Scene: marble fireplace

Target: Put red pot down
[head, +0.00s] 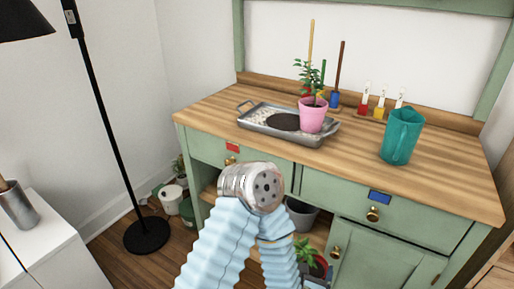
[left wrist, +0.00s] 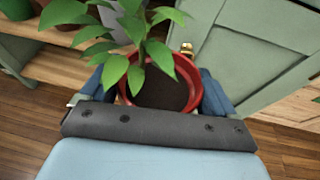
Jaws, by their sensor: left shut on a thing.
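The red pot (left wrist: 186,68) holds dark soil and a leafy green plant. In the left wrist view it sits between the blue fingers of my left gripper (left wrist: 157,92), which is shut on it. In the head view the red pot (head: 320,266) shows low in the picture, in front of the bench's lower part, partly hidden by my arm. My left gripper (head: 314,280) is mostly hidden there too. I cannot tell whether the pot touches anything below. My right gripper is not in view.
The green bench has a wooden top (head: 350,165) with a metal tray (head: 262,122), a pink pot (head: 312,116) and a teal pitcher (head: 401,136). A grey pot (head: 302,216) stands on the lower shelf. The cabinet door (head: 375,255) is right of the red pot. Wooden floor (left wrist: 30,135) shows below.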

